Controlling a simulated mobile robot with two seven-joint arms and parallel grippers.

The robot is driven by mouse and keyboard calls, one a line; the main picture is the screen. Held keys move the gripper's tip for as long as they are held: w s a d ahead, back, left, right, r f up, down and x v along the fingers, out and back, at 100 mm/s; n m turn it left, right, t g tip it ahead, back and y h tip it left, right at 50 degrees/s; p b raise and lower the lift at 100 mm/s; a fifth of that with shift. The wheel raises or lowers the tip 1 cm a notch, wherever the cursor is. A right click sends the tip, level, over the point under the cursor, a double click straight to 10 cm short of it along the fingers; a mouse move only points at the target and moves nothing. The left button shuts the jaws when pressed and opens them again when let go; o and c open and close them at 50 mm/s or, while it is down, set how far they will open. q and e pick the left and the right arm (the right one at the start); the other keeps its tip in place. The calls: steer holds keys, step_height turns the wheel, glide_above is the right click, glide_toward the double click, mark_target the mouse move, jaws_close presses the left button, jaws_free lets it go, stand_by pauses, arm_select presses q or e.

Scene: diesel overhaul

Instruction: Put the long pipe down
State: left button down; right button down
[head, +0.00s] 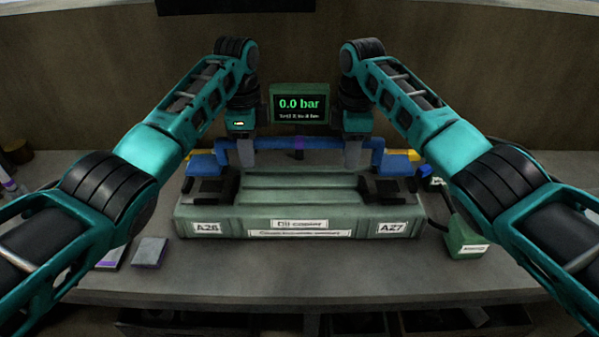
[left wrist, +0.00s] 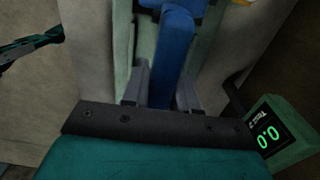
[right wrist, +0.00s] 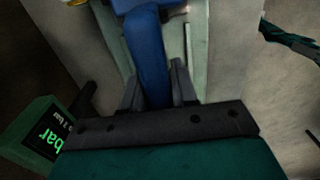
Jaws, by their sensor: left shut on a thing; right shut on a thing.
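The long blue pipe (head: 318,143) spans the space behind the green oil cooler block (head: 300,207), with bent ends coming down at the block's left and right sides. My left gripper (head: 244,152) is shut on the pipe near its left end; the pipe (left wrist: 174,55) runs between the fingers in the left wrist view. My right gripper (head: 352,153) is shut on the pipe near its right end; the pipe (right wrist: 148,60) also shows between the fingers in the right wrist view. Whether the pipe's ends touch the black clamps (head: 212,188) beneath them I cannot tell.
A display (head: 299,103) reading 0.0 bar stands behind the pipe. A green box (head: 466,238) with a hose is right of the block. A small grey block (head: 149,252) lies at the left on the bench (head: 330,282). The bench front is mostly clear.

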arm_select(q)
steer(key=shift+w+r, duration=0.15)
steer(key=shift+w, duration=0.2)
arm_select(e)
steer(key=shift+w+d+r, duration=0.1)
steer(key=shift+w+r, duration=0.05)
steer(key=shift+w, duration=0.2)
arm_select(q)
steer(key=shift+s, duration=0.15)
arm_select(e)
steer(key=shift+s, duration=0.15)
